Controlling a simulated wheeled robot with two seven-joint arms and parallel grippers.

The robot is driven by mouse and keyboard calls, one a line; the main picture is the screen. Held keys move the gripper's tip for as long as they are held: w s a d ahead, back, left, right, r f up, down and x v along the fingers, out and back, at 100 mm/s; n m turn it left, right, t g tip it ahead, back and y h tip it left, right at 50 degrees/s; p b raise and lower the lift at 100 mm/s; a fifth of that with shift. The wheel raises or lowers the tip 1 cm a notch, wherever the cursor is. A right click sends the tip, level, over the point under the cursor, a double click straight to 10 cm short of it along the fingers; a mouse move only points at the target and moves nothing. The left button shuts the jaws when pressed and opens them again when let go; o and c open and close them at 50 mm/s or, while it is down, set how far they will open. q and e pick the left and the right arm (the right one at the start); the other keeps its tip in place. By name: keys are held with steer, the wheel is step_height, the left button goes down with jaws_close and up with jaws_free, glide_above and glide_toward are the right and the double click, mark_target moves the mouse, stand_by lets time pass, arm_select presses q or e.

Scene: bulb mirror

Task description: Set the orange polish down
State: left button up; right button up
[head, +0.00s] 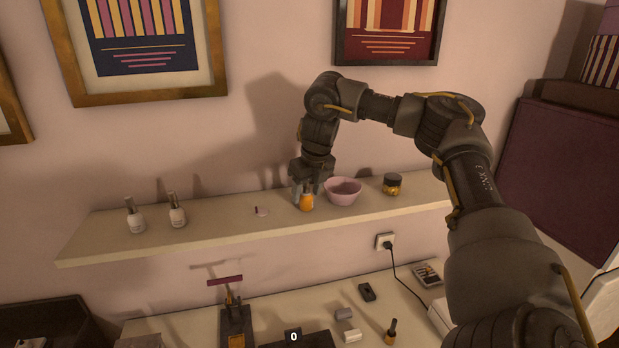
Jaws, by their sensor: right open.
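The orange polish (307,202) is a small orange bottle standing upright on the wall shelf (240,221), just left of a pink bowl (343,192). My right gripper (307,192) points down over it from above, with its fingers around the bottle's upper part. The gripper is open. The bottle's cap is hidden by the fingers. My right arm comes in from the right and arches over the shelf. My left gripper does not show.
Two white polish bottles (135,216) (177,211) stand at the shelf's left. A dark-lidded jar (392,184) stands right of the bowl. Below, a desk holds several small items and a stand (235,320).

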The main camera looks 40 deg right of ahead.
steer(key=v, duration=1.1)
steer(key=shift+s+r, duration=0.2)
steer(key=shift+r, duration=0.15)
